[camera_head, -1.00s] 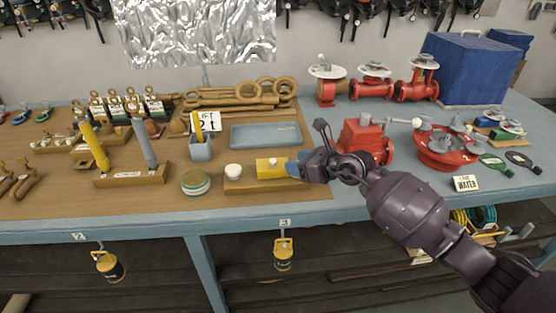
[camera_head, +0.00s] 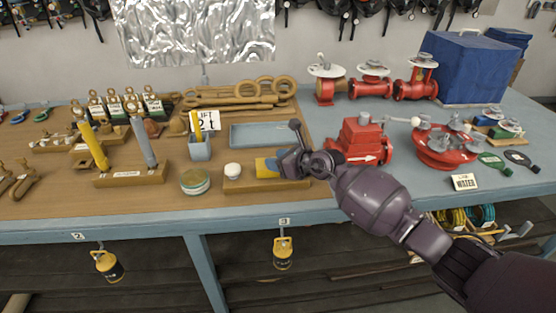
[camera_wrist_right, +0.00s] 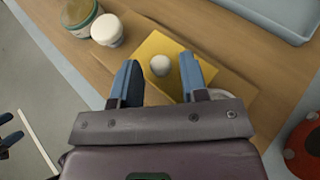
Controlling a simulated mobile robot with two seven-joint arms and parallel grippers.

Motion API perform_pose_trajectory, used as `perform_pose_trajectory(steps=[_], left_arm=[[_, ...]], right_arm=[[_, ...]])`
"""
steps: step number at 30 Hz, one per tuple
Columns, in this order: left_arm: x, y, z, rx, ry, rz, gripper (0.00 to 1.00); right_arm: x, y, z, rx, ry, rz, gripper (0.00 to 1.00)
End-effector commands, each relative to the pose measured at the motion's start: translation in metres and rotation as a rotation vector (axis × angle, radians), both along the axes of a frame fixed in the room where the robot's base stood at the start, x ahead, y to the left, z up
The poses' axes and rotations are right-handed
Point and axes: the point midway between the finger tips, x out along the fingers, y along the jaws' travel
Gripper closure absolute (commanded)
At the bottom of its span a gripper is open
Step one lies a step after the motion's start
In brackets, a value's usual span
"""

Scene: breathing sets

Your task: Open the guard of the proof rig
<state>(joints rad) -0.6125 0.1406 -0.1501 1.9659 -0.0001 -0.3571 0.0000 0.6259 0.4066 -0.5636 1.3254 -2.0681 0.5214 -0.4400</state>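The proof rig seems to be the low wooden base (camera_head: 240,186) at the table's front edge, with a yellow block or cover (camera_head: 264,168), probably the guard. In the right wrist view the yellow cover (camera_wrist_right: 158,48) is a flat panel with a pale round knob (camera_wrist_right: 160,65). My right gripper (camera_head: 280,165) is over the cover's right part and hides it. In the wrist view its blue fingers (camera_wrist_right: 162,83) are apart, one on each side of the knob, with gaps visible. My left gripper (camera_wrist_right: 12,130) seems to show at that view's left edge, fingers apart.
A white round cap (camera_head: 233,170) sits on the base's left end, beside a green-banded jar (camera_head: 195,182). A blue-grey tray (camera_head: 265,135) lies behind. A red valve body (camera_head: 362,142) stands to the right, close to my right forearm.

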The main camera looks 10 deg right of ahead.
Motion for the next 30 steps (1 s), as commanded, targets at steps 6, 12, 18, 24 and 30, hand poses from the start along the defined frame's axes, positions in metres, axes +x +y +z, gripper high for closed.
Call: perform_pose_trajectory(steps=[6, 12, 18, 24, 30], left_arm=[[0.0, 0.0, 0.001, 0.001, -0.002, -0.001, 0.25], [0.0, 0.0, 0.001, 0.0, -0.001, 0.0, 0.25], [0.0, 0.0, 0.003, 0.001, 0.0, -0.001, 0.25], [-0.002, 0.001, 0.003, 0.0, 0.008, 0.001, 0.25], [-0.004, 0.001, 0.0, 0.0, 0.014, 0.001, 0.25]], right_arm=[[0.0, 0.0, 0.0, 0.0, 0.0, 0.0, 0.93], [0.0, 0.0, 0.001, 0.001, 0.005, -0.001, 1.0], [0.002, 0.0, 0.004, 0.0, 0.054, 0.0, 1.0], [0.008, 0.0, 0.012, -0.003, 0.176, 0.0, 1.0], [0.016, -0.001, 0.019, -0.004, 0.354, -0.001, 1.0]])
